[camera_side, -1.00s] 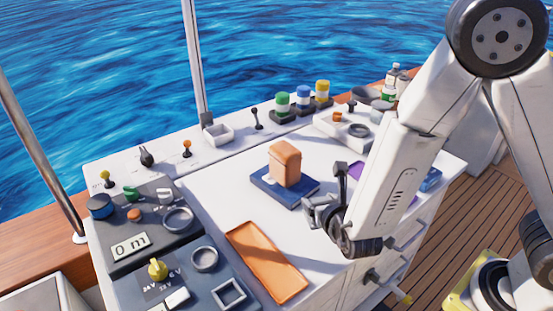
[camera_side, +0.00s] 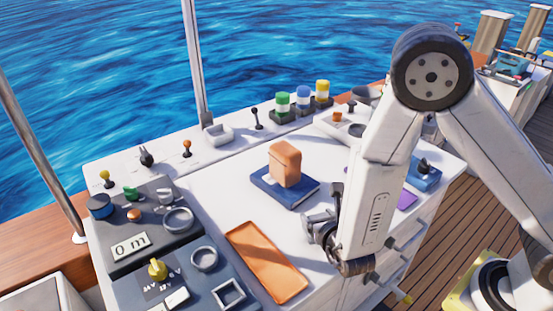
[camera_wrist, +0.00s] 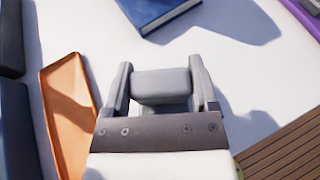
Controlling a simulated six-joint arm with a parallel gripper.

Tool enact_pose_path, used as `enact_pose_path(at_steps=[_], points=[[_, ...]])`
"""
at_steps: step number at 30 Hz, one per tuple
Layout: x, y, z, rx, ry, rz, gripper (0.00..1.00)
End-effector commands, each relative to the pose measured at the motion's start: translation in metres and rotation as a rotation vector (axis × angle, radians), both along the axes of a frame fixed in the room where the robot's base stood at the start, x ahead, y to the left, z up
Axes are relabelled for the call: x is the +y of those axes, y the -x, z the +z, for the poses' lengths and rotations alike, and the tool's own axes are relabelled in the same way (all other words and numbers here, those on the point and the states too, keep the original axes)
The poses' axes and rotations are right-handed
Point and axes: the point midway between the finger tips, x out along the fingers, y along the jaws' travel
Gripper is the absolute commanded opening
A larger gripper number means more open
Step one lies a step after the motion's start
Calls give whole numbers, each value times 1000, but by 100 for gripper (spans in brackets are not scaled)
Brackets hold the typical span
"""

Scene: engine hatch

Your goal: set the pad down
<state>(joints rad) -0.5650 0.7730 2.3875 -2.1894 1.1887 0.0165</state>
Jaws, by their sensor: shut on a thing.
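My gripper (camera_wrist: 160,72) is shut on a grey pad-like block (camera_wrist: 162,88), held crosswise between its two fingers. In the side view my gripper (camera_side: 322,226) hangs near the front edge of the white worktop, right of the orange tray. The pad is hard to make out there against the grey fingers. In the wrist view white worktop shows around the pad. I cannot tell how high the pad is above the worktop.
An orange tray (camera_side: 266,262) lies left of my gripper. A blue book (camera_side: 270,191) bearing an orange-brown block (camera_side: 285,163) lies behind it. A purple tray (camera_side: 405,199) and a blue tray (camera_side: 424,178) are at the right. White worktop (camera_side: 225,190) is bare between.

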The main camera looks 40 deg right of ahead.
Motion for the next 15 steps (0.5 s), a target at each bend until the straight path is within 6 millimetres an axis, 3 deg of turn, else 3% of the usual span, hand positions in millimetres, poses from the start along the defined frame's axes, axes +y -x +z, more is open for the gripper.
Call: enact_pose_path(at_steps=[6,15], points=[[0,0,-17,-1,1,1,14],[0,0,-20,-1,0,1,14]])
